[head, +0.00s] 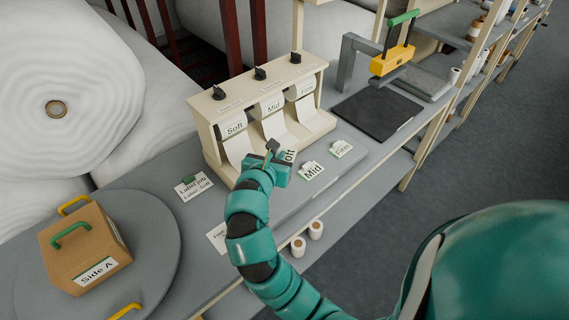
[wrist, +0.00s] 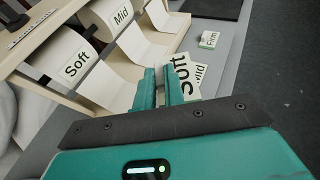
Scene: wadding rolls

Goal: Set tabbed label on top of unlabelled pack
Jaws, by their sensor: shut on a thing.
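My gripper (head: 281,166) is over the bench in front of the dispenser. It is shut on a white label reading "Soft" (wrist: 183,72), partly hidden behind the fingers; in the head view only "oft" (head: 290,157) shows. In the wrist view my fingers (wrist: 160,80) pinch the label's edge. Tabbed labels reading "Mid" (head: 311,172) and "Firm" (head: 341,149) lie to the right. The brown pack (head: 72,247) stands at the left, with a green handle on top and "Side A" on its front. No label shows on its top.
The pack stands on a grey round turntable (head: 160,240) with yellow handles. A card (head: 193,187) reads "Label job, Label: Soft". The cream dispenser (head: 212,150) has Soft, Mid and Firm strips. A yellow press (head: 391,61) stands farther right. White rolls (head: 90,90) lie behind.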

